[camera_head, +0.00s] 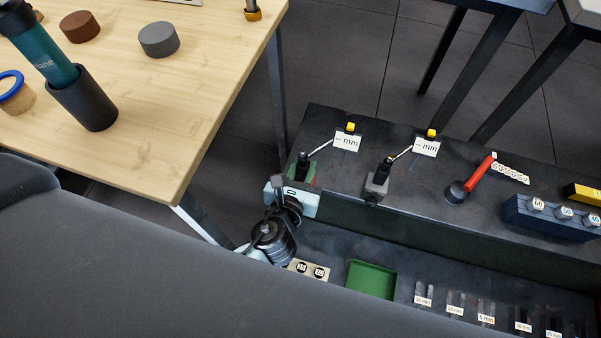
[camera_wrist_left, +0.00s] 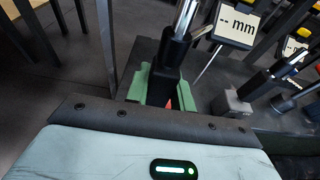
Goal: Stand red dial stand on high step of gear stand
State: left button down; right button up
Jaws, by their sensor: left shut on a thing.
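My left gripper (camera_head: 300,178) is at the left end of the high step of the dark gear stand (camera_head: 345,187). It is shut on the red dial stand (camera_head: 303,160), whose black post stands up between the green finger pads. In the left wrist view the same dial stand (camera_wrist_left: 173,52) looks upright, with a bit of red low between the fingers. Most of its base is hidden, and I cannot tell whether it touches the step. A thin arm leads from it to a white "-- mm" card (camera_head: 347,142). My right gripper is not in view.
A grey dial stand (camera_head: 377,184) is to the right on the high step, then a red-handled tool (camera_head: 480,174) and a blue block (camera_head: 550,217). The low step holds a green tray (camera_head: 371,279) and labelled pieces. A wooden table (camera_head: 150,100) is at left.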

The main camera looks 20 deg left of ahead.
pick_arm(q)
jog(key=r+x, duration=0.1)
jog(key=x, duration=0.5)
jog(key=shift+w+f, duration=0.15)
jog(key=shift+w, duration=0.1)
dwell(1.9)
jog(key=shift+f, duration=0.35)
dwell(0.6)
jog(key=c, duration=1.1)
grip_release()
jog(key=shift+f, duration=0.1)
jog(key=shift+s+f, duration=0.15)
jog(key=shift+f, duration=0.05)
jog(key=p+v, duration=0.1)
jog(key=v, duration=0.6)
jog(key=shift+r, duration=0.2)
jog(key=shift+s+r+p, duration=0.1)
jog(key=shift+s+p, duration=0.2)
